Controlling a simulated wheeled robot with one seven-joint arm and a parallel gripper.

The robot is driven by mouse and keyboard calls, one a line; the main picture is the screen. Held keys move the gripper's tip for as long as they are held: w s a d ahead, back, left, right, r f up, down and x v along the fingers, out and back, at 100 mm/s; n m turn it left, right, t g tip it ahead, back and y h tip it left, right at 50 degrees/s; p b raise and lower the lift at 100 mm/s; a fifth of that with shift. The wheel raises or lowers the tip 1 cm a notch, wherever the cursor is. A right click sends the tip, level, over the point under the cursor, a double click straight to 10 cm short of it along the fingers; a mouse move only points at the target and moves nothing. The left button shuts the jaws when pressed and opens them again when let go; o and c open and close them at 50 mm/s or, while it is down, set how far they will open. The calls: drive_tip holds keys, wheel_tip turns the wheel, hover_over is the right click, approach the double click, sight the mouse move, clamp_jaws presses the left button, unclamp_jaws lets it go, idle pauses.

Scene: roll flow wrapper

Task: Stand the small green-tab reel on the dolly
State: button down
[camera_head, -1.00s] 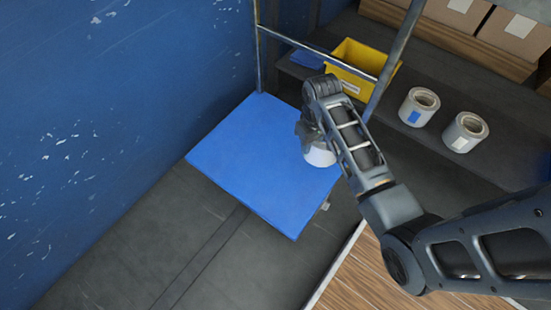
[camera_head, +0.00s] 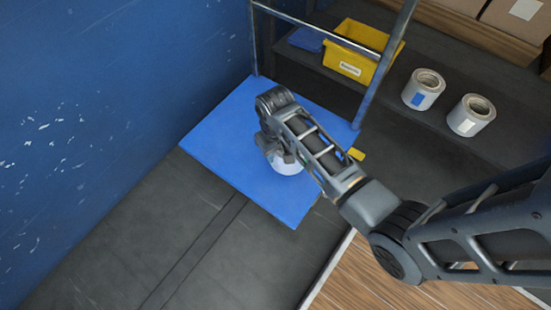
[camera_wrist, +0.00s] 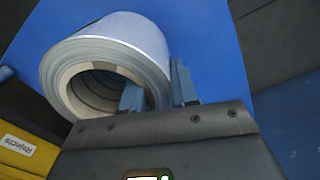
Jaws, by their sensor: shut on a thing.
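The small reel (camera_head: 287,167) is a pale roll with a hollow core, and most of it is hidden behind my arm in the head view. In the wrist view the reel (camera_wrist: 115,40) has a dark green mark on its upper side. My gripper (camera_wrist: 160,88) is shut on the reel's wall, one finger inside the core and one outside. The blue dolly (camera_head: 225,125) lies below the reel, which is over its right-middle part. I cannot tell whether the reel touches the deck.
A metal handle frame (camera_head: 385,65) rises at the dolly's back. Behind it are a yellow bin (camera_head: 348,68), labelled "Rejects" in the wrist view, and two other reels, blue-tab (camera_head: 422,91) and white-tab (camera_head: 471,116). A blue wall (camera_head: 100,100) is at left. The dolly's left part is bare.

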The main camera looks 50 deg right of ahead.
drive_tip(key=shift+f+b, duration=0.95)
drive_tip(key=shift+f, duration=0.9)
drive_tip(key=shift+f, duration=0.1)
drive_tip(key=c, duration=0.8)
unclamp_jaws()
drive_tip(key=shift+c, duration=0.2)
wheel_tip(320, 180, up, 12)
drive_tip(key=p, duration=0.5)
